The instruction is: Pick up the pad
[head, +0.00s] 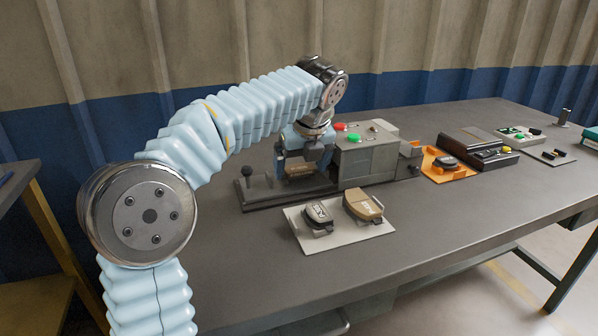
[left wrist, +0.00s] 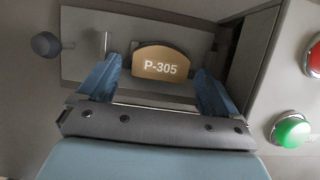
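A tan pad (head: 298,169) marked P-305 sits in the fixture of the grey machine (head: 368,158). It also shows in the left wrist view (left wrist: 160,66), between the two blue fingers. My left gripper (head: 302,150) points down over the pad from above. Its fingers (left wrist: 157,85) are apart, with a gap visible on each side of the pad, so it holds nothing. The gripper partly hides the pad in the head view. My right gripper is not in view.
A pale tray (head: 300,238) in front holds a dark pad (head: 318,213) and a tan pad (head: 363,204). The machine has a green button (head: 353,138) and a red button (head: 340,127). An orange tray (head: 436,172) stands to the right. The table's front is clear.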

